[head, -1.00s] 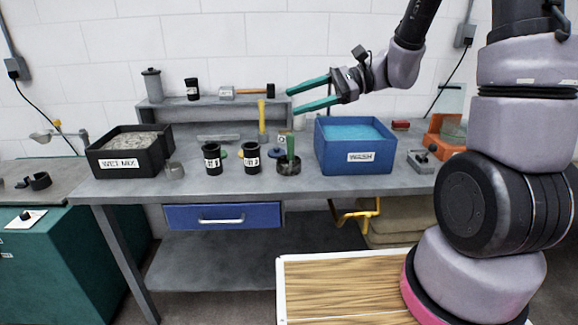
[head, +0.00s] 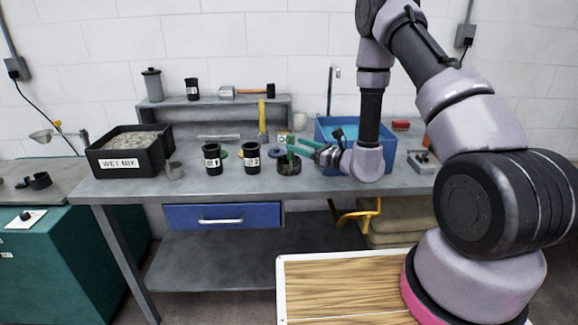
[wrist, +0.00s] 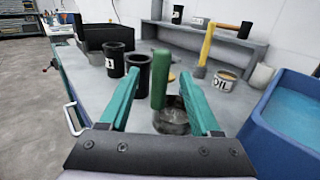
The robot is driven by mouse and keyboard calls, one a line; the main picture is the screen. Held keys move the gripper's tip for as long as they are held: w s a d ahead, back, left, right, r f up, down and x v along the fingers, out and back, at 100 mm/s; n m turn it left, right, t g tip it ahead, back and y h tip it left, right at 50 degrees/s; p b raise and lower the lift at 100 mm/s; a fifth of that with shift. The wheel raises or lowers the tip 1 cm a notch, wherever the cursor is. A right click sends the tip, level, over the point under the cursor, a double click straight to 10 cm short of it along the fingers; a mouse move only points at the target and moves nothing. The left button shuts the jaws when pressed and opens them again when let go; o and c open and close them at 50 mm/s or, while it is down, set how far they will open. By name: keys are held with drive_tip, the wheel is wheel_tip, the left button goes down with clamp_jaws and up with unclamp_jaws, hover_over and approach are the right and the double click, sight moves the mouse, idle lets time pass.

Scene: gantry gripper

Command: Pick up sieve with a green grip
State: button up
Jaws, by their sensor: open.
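The sieve (head: 289,167) is a dark round pan with an upright green grip, standing on the bench left of the blue tub. In the wrist view its green grip (wrist: 160,78) rises between my two teal fingers, and its pan (wrist: 172,122) is partly hidden by the right finger. My gripper (head: 300,148) is open and low, reaching in from the right with its fingertips around the grip's height. In the wrist view there is a gap between the grip and each finger. Whether the fingers straddle it in depth is hard to tell.
Black cups (head: 252,158) stand close left of the sieve. The blue tub (head: 327,162) is close behind my gripper. A yellow-handled hammer (head: 262,118) stands behind, before the raised shelf (head: 170,116). The black WET MIX box (head: 100,163) is far left.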

drive_tip(key=x, duration=0.7)
drive_tip(key=shift+w+f, duration=0.1)
clamp_jaws()
